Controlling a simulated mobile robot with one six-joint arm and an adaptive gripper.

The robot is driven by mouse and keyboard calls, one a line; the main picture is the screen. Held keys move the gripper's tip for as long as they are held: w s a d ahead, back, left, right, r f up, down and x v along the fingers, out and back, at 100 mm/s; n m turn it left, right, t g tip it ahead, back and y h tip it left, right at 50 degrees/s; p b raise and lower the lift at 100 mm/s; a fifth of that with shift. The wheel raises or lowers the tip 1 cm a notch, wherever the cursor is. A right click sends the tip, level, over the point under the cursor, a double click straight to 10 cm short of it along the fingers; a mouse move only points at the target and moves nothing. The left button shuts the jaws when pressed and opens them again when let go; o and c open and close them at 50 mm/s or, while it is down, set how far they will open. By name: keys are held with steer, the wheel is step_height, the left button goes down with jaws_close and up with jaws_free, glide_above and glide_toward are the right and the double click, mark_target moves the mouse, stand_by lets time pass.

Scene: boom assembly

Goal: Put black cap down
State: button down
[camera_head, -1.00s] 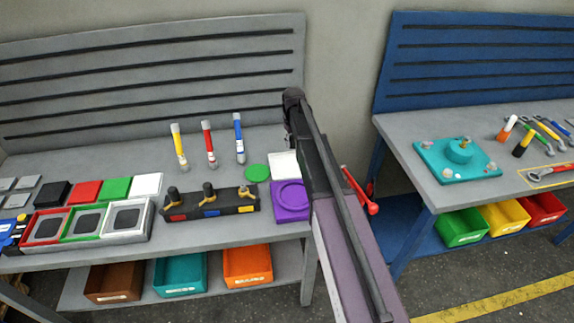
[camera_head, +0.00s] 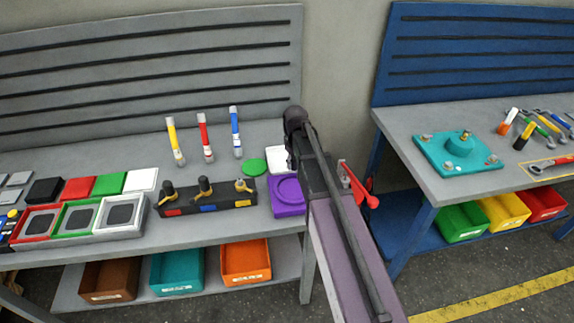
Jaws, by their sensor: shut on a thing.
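My arm (camera_head: 335,225) rises through the middle of the picture, with its black end (camera_head: 296,120) before the back of the grey bench (camera_head: 110,240). I cannot make out my gripper's fingers or anything in them. No black cap can be told for sure. A flat black square piece (camera_head: 45,191) lies at the left of the bench, in a row with a red (camera_head: 78,188), a green (camera_head: 109,184) and a white piece (camera_head: 141,180). A black block (camera_head: 225,197) with several black and yellow fittings sits near the front edge.
A purple piece (camera_head: 288,207) and a white square (camera_head: 274,152) lie beside my arm. Yellow, red (camera_head: 205,138) and blue sticks stand behind the block. A red-handled thing (camera_head: 358,187) is at the bench's right end. A blue bench (camera_head: 425,175) stands right.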

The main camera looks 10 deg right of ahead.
steer(key=s, duration=0.1)
steer(key=s+f, duration=0.1)
steer(key=s, duration=0.1)
steer(key=s+b, duration=0.1)
steer(key=shift+s+a+f, duration=0.1)
steer(key=shift+s+f, duration=0.15)
steer(key=shift+s, duration=0.15)
steer(key=w, duration=0.5)
steer(key=w+f+b, duration=0.1)
steer(key=w, duration=0.8)
steer(key=shift+w+f, duration=0.15)
steer(key=shift+w, duration=0.25)
steer(key=shift+w, duration=0.35)
steer(key=shift+w+f+b, duration=0.3)
steer(key=shift+f+b, duration=0.65)
steer(key=shift+b, duration=0.15)
steer(key=shift+f+b, duration=0.9)
steer(key=shift+f, duration=0.15)
